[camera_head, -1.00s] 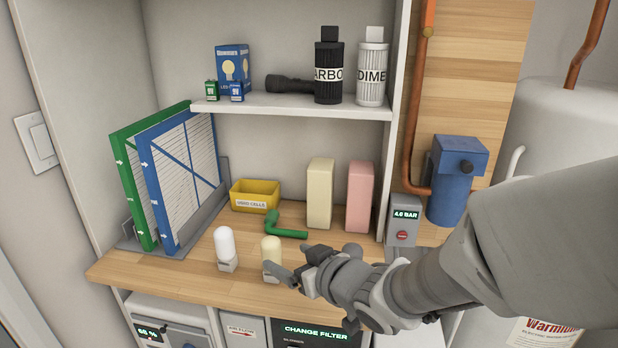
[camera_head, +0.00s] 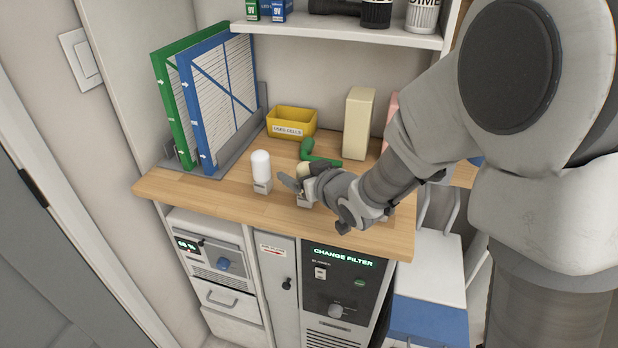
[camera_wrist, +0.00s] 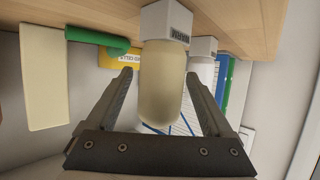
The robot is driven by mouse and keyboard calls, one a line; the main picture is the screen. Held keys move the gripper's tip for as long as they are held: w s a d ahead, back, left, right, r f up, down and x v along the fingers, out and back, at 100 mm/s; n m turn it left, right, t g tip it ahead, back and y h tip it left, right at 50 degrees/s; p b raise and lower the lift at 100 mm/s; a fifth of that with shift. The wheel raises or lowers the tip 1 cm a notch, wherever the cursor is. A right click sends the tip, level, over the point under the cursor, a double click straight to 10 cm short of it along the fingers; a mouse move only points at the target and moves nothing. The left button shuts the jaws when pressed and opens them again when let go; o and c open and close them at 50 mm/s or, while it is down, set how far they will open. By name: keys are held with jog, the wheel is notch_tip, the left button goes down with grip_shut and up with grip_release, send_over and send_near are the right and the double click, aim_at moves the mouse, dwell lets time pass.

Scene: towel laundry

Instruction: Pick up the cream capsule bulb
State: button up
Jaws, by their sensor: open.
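The cream capsule bulb (camera_wrist: 160,88) stands in its small pale base (camera_wrist: 166,21). In the wrist view, where the counter appears at the top, it is between the two open fingers of my gripper (camera_wrist: 158,98), with a gap on each side. In the head view my gripper (camera_head: 292,183) is at the bulb, and the cream bulb (camera_head: 303,170) is mostly hidden behind it. A white capsule bulb (camera_head: 261,165) stands in a similar base just to the left.
A green elbow handle (camera_head: 308,149), a yellow bin (camera_head: 291,122) and a cream block (camera_head: 358,123) are behind on the wooden counter (camera_head: 215,196). Green and blue framed filters (camera_head: 222,98) stand at the left. The counter's front left is clear.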

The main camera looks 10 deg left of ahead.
jog(key=shift+w+a+f, duration=0.1)
jog(key=shift+w+a, duration=0.1)
jog(key=shift+w, duration=0.05)
jog(key=shift+c, duration=0.2)
